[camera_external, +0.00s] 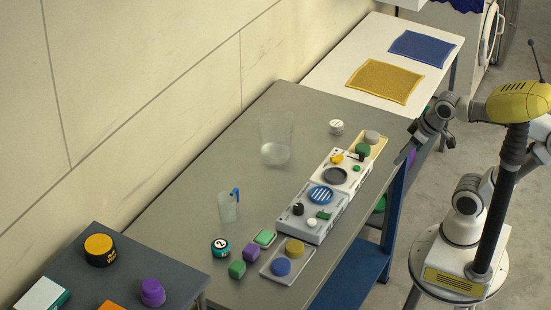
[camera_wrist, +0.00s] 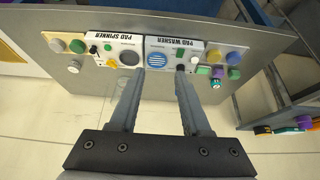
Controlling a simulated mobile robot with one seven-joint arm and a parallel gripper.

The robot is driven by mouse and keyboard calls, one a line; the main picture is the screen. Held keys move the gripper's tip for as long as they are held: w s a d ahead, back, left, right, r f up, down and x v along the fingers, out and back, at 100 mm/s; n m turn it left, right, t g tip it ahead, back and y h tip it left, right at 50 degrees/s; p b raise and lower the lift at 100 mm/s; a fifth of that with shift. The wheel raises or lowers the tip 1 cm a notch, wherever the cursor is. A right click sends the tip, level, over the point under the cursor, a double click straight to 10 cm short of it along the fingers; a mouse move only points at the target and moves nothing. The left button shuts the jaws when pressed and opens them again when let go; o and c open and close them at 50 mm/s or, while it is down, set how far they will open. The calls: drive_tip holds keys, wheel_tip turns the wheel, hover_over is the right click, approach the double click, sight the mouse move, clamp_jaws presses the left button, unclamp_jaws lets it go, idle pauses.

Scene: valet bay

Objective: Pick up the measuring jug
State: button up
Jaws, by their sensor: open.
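The measuring jug (camera_external: 228,207) is a small, clear, pale vessel with a blue handle. It stands upright on the grey table (camera_external: 190,232), left of the white machines in the external view. I cannot make it out surely in the wrist view. My gripper (camera_external: 402,158) is at the table's right edge, well apart from the jug. In the wrist view my gripper (camera_wrist: 160,72) is open, with nothing seen held between its two fingers.
A larger clear container (camera_external: 276,140) stands behind the jug. The pad washer (camera_external: 312,212) and pad spinner (camera_external: 342,172) lie between my gripper and the jug. A tin (camera_external: 220,248), a green block (camera_external: 237,269) and a purple block (camera_external: 251,254) are in front of the jug.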

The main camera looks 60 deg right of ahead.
wheel_tip(320, 180, up, 16)
drive_tip(key=w+d+r+t+b, duration=0.1)
drive_tip(key=w+d+r+b, duration=0.15)
drive_tip(key=w, duration=0.55)
drive_tip(key=w+d+r+b, duration=0.1)
drive_tip(key=w+d+r, duration=0.1)
drive_tip(key=w+r, duration=0.35)
drive_tip(key=w+d+f+m+t+h+b, duration=0.1)
drive_tip(key=w+d+f+b, duration=0.2)
drive_tip(key=w+d, duration=0.8)
drive_tip(key=w+d+f+m+t+h+b, duration=0.15)
drive_tip(key=w+d+f, duration=0.25)
drive_tip(key=w+d, duration=0.65)
wheel_tip(320, 180, down, 28)
drive_tip(key=w+a, duration=0.2)
drive_tip(key=shift+y, duration=0.35)
drive_tip(key=shift+s+a+f+b+x, duration=0.1)
drive_tip(key=shift+f+b+x, duration=0.1)
drive_tip(key=shift+x, duration=2.75)
drive_tip(key=shift+s+a+f+b+x, duration=0.1)
drive_tip(key=shift+s+b+x, duration=0.05)
drive_tip(key=shift+x, duration=2.75)
drive_tip(key=shift+s+a+f+b+x, duration=0.1)
drive_tip(key=shift+b+x, duration=0.1)
drive_tip(key=shift+x, duration=2.75)
clamp_jaws()
